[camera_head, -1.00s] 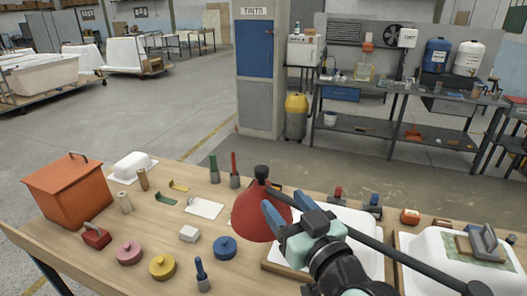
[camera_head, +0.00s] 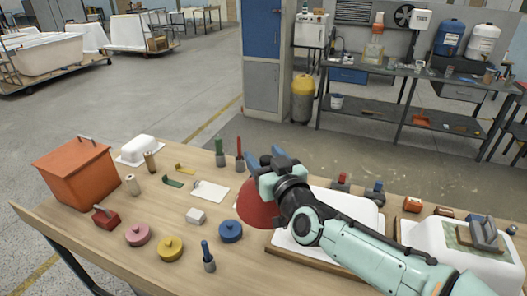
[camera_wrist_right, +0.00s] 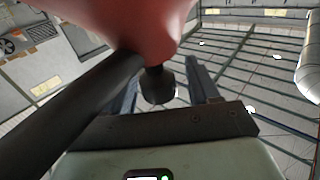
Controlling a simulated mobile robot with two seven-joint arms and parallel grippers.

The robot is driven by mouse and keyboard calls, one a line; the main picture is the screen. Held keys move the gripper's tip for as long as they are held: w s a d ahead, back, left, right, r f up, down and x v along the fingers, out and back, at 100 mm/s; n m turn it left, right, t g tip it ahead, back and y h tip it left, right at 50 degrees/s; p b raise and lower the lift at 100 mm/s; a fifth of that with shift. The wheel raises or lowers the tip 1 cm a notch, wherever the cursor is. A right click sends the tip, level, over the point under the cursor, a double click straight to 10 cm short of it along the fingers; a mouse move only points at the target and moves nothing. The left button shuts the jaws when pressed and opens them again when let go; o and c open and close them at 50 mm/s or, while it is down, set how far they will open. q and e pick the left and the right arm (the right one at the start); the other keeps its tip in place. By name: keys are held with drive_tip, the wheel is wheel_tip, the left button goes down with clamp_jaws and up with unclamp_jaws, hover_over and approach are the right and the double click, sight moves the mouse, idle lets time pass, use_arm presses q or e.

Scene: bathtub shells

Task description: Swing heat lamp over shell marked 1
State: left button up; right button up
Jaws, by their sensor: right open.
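The red heat lamp shade (camera_head: 257,210) hangs over the table, left of the middle white shell (camera_head: 350,208), partly hidden by my right arm. In the right wrist view the red shade (camera_wrist_right: 150,25) fills the top, with its black bar crossing at left and a black knob (camera_wrist_right: 158,86) below. My right gripper (camera_head: 259,160) is at the lamp's top. Its fingers are open, one on each side of the knob in the wrist view (camera_wrist_right: 165,82); I cannot tell whether they touch it. Another white shell (camera_head: 440,238) lies at right. No number shows on either shell. My left gripper is out of view.
On the table's left stand an orange box (camera_head: 75,172), a small white tub (camera_head: 138,149), pink, yellow and blue lidded discs (camera_head: 231,231), and several handled tools. A sanding block (camera_head: 486,232) sits on the right shell. Small tools line the table's far side.

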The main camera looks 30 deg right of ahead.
drive_tip(key=shift+w, duration=0.5)
drive_tip(key=shift+s, duration=0.1)
